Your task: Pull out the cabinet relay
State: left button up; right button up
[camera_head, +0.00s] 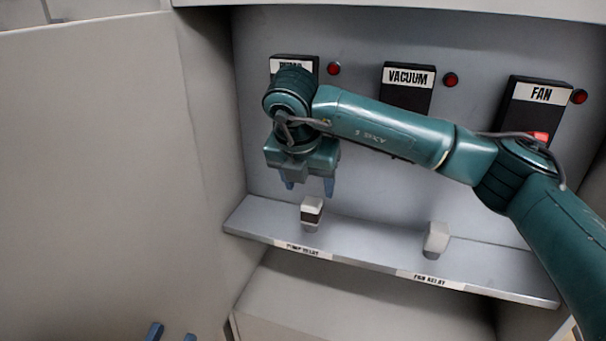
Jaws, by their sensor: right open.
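A relay with a pale top and a dark band (311,215) stands on the cabinet shelf (375,242), behind a label (302,250) that seems to read PUMP RELAY. A plain pale grey relay (436,240) stands further right, behind the FAN RELAY label (432,281). My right gripper (308,187) points down, open and empty, just above the banded relay and apart from it. My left gripper (171,334) shows only as two blue fingertips at the bottom edge, spread apart with nothing visible between them.
Black switch panels marked VACUUM (406,88) and FAN (535,108) are on the back wall, with red lamps (451,80) beside them. A third panel (292,64) is partly hidden by my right arm. A cabinet door or side wall (95,160) fills the left.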

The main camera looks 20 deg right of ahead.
aim_at(312, 201)
jog(key=b+x, duration=0.2)
jog(key=x, duration=0.7)
jog(key=shift+f, duration=0.1)
jog(key=shift+w+f+b, duration=0.15)
jog(key=shift+f+b, duration=0.15)
pick_arm(q)
jog(key=shift+w+d+r+t+h, duration=0.1)
jog(key=shift+w+r+t+h, duration=0.2)
jog(key=shift+r+h, duration=0.3)
jog(key=shift+m, duration=0.3)
pick_arm(e)
jog(key=shift+c, duration=0.6)
jog(key=c, duration=0.9)
jog(key=o, duration=0.4)
jog(key=shift+c, duration=0.2)
pick_arm(q)
jog(key=shift+f, duration=0.1)
pick_arm(e)
jog(key=shift+c, duration=1.1)
jog(key=shift+r, duration=0.35)
